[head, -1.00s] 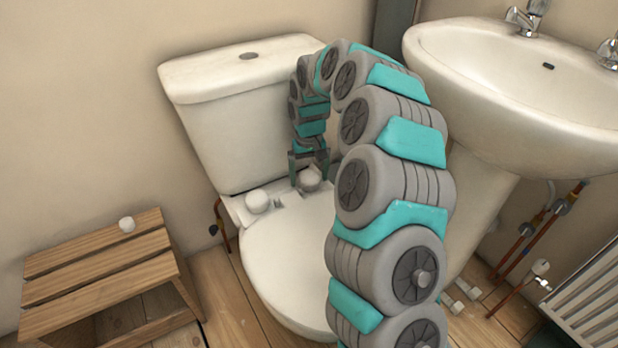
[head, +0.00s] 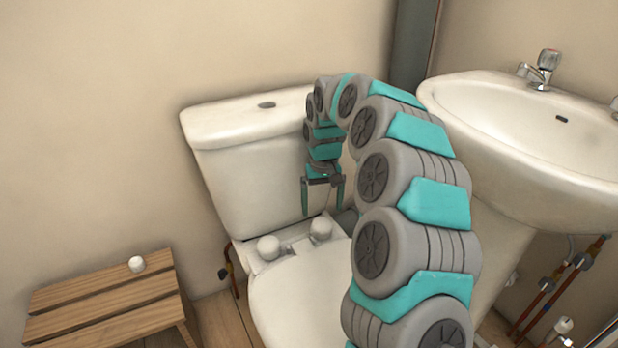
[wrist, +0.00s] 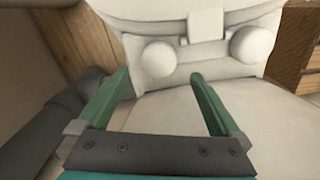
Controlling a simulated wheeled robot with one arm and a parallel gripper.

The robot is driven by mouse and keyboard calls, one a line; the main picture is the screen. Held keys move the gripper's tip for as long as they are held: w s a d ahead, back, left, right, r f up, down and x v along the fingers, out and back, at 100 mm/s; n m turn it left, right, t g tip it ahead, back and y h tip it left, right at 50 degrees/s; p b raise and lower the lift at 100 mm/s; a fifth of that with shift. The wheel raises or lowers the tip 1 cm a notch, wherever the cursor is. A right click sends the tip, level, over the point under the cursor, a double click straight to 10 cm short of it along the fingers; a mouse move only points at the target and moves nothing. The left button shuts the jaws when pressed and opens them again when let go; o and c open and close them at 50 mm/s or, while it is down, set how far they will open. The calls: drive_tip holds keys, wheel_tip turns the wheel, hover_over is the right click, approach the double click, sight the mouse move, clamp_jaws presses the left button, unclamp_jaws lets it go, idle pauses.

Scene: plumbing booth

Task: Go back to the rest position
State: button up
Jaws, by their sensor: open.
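My gripper (head: 321,211) is open and empty. In the head view it hangs pointing down in front of the toilet cistern, a little above the back of the toilet (head: 300,300). Two white rounded knobs stand at the back of the seat, a left one (head: 268,247) and a right one (head: 321,229). The fingertips are close to the right knob but look apart from it. In the wrist view the two green fingers (wrist: 157,80) are spread wide, with one knob (wrist: 159,58) between them and the other (wrist: 250,45) beyond the right finger.
A wooden slatted stool (head: 100,305) with a small white piece (head: 137,264) on it stands at left. A washbasin (head: 520,140) with taps is at right, above copper pipes (head: 550,290). The wall (head: 90,120) above the stool is clear.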

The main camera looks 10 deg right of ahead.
drive_tip(key=s+a+r, duration=0.1)
drive_tip(key=s+r, duration=0.2)
drive_tip(key=s, duration=0.3)
drive_tip(key=s+a+r+n, duration=0.1)
drive_tip(key=s+r, duration=0.1)
drive_tip(key=s, duration=0.4)
drive_tip(key=s+a+r, duration=0.1)
drive_tip(key=s+r, duration=0.2)
drive_tip(key=s, duration=0.3)
drive_tip(key=s+d+f+g, duration=0.1)
drive_tip(key=s, duration=1.1)
drive_tip(key=s+d+f+m, duration=0.1)
drive_tip(key=s+d, duration=0.1)
drive_tip(key=s, duration=1.1)
drive_tip(key=shift+s+m+g+p, duration=0.3)
drive_tip(key=shift+g+p, duration=0.05)
drive_tip(key=shift+g, duration=0.05)
drive_tip(key=shift+w, duration=0.1)
